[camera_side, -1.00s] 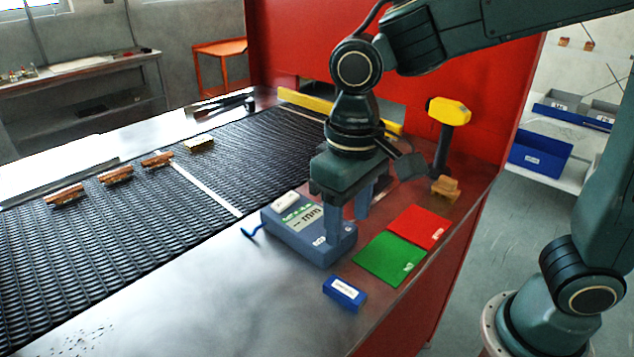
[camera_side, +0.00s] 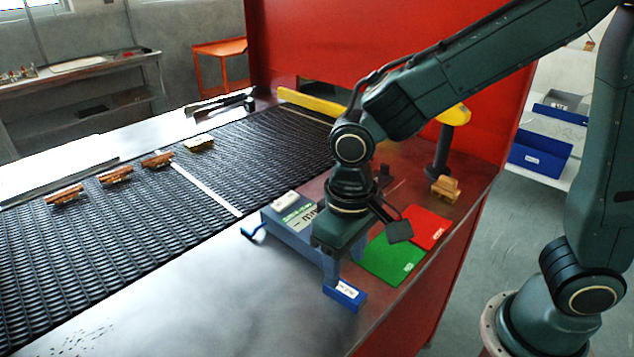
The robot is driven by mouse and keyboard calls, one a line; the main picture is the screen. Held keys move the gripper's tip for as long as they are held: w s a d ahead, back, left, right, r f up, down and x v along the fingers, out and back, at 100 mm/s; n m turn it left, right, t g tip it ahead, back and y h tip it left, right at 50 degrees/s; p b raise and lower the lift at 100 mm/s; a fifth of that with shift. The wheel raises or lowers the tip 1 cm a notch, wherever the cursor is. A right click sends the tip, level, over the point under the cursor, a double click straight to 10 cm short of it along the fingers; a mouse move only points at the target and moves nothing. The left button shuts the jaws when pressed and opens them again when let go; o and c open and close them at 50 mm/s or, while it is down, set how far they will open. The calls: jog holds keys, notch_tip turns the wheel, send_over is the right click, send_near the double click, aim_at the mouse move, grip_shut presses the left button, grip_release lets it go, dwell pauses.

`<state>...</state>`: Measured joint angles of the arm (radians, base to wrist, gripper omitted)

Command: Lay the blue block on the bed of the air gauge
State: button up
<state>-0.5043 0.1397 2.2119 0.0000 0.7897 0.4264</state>
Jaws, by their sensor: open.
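The blue block (camera_side: 346,293) with a white label lies on the metal table near the front edge. My gripper (camera_side: 343,268) is open and low over the block, with one finger coming down at its left end. The other finger is mostly hidden behind the gripper body, and I cannot tell whether either finger touches the block. The air gauge (camera_side: 283,226), a blue-grey box with a display and a white piece on top, stands just behind and left. My gripper hides its right part.
A green mat (camera_side: 392,262) and a red mat (camera_side: 428,228) lie right of my gripper. A wooden block stack (camera_side: 445,188) and a yellow-headed mallet (camera_side: 441,150) stand behind them. The mesh belt (camera_side: 130,240) carries several brown parts at left. The front table is clear.

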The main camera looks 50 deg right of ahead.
aim_at(342, 287)
jog(key=shift+a+f, duration=0.1)
jog(key=shift+f, duration=2.5)
grip_shut()
